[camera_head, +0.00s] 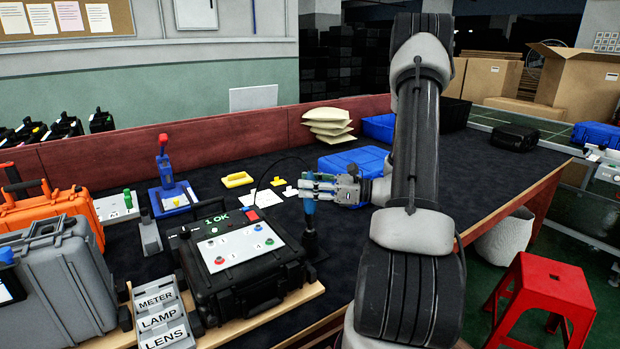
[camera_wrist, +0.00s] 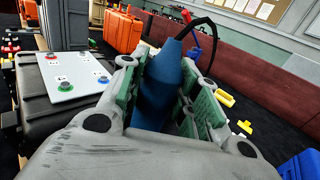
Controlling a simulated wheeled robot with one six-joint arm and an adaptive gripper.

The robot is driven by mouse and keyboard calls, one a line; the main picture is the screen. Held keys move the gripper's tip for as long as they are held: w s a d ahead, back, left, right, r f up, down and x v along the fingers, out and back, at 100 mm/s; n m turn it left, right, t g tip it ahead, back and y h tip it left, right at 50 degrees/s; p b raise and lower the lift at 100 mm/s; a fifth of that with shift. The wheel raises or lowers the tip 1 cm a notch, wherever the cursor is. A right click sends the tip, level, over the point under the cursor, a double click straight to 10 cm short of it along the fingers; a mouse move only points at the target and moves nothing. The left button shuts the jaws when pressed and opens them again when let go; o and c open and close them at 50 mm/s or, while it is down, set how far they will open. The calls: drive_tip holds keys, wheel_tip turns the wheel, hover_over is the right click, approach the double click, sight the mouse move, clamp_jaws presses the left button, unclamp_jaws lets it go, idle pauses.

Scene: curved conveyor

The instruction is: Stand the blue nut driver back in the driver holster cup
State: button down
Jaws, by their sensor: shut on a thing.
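The blue nut driver (camera_head: 309,208) is upright in my gripper (camera_head: 313,187), to the right of the black tester case. In the wrist view its blue handle (camera_wrist: 159,88) lies between the green finger pads of my gripper (camera_wrist: 162,95). A dark upright cylinder (camera_head: 310,242), which looks like the holster cup, stands directly below the driver on the dark bench top. I cannot tell whether the driver's lower end is inside it or just above it. The driver's tip is hidden.
The black tester case (camera_head: 240,265) with a white button panel is close on the left. A blue bin (camera_head: 352,161) and stacked cream pouches (camera_head: 328,122) lie behind. Yellow pieces (camera_head: 238,180) lie further left. The bench to the right is mostly clear.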

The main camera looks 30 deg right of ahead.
sight(310, 203)
drive_tip(key=shift+f, duration=2.9)
drive_tip(key=shift+c, duration=1.7)
unclamp_jaws()
drive_tip(key=o, duration=0.3)
drive_tip(key=shift+o, duration=0.2)
drive_tip(key=v, duration=1.2)
